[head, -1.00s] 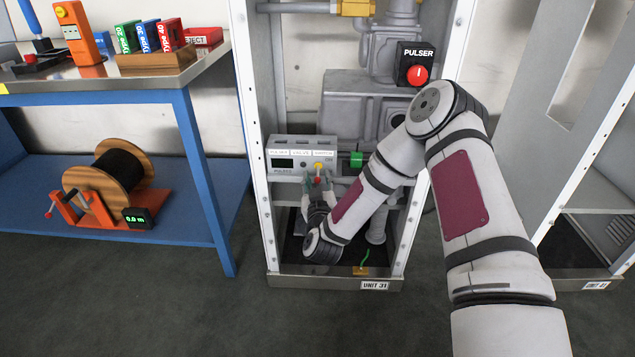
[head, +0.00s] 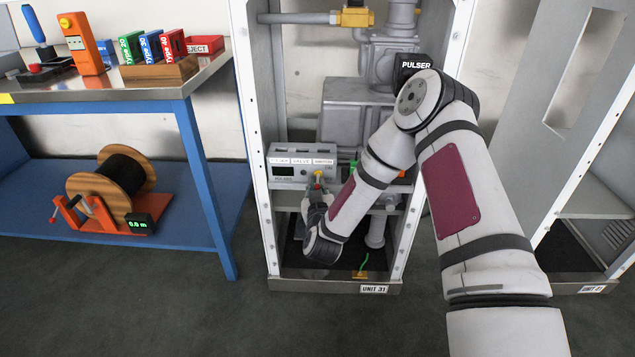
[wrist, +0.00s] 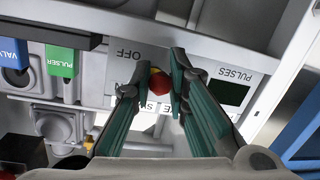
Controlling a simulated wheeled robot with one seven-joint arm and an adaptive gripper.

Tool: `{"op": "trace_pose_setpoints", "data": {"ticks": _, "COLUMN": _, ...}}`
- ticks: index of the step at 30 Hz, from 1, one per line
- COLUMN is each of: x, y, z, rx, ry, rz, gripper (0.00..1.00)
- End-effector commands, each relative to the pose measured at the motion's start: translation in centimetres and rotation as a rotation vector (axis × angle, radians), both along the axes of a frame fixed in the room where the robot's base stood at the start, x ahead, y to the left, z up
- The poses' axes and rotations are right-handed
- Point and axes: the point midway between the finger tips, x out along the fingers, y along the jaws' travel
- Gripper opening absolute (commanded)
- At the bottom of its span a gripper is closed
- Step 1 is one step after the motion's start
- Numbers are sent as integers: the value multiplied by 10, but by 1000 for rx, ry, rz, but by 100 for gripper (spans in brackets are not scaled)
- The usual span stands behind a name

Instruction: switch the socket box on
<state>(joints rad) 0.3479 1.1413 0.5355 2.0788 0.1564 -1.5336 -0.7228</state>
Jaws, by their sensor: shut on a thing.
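My gripper (wrist: 160,78) is shut on this switch knob from the front. It also shows in the head view (head: 318,190). The fingers cover part of the lettering, so the switch's setting cannot be read.
A blue valve plug (wrist: 14,62) and a green pulser plug (wrist: 62,62) sit beside the box face in the wrist view. Grey pipes and the black PULSER unit (head: 414,64) are above. The cabinet's side posts (head: 255,140) flank my arm. A blue workbench (head: 205,170) stands left.

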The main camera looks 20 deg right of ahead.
Motion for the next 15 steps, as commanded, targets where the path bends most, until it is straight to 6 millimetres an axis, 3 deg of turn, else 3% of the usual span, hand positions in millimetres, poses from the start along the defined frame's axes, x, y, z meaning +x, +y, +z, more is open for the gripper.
{"op": "trace_pose_setpoints", "data": {"ticks": 1, "x": 0, "y": 2, "z": 9, "rx": 6, "ry": 27, "rz": 3, "gripper": 0}}
{"op": "trace_pose_setpoints", "data": {"ticks": 15, "x": -2, "y": 2, "z": 26, "rx": 120, "ry": 369, "rz": 1, "gripper": 0}}
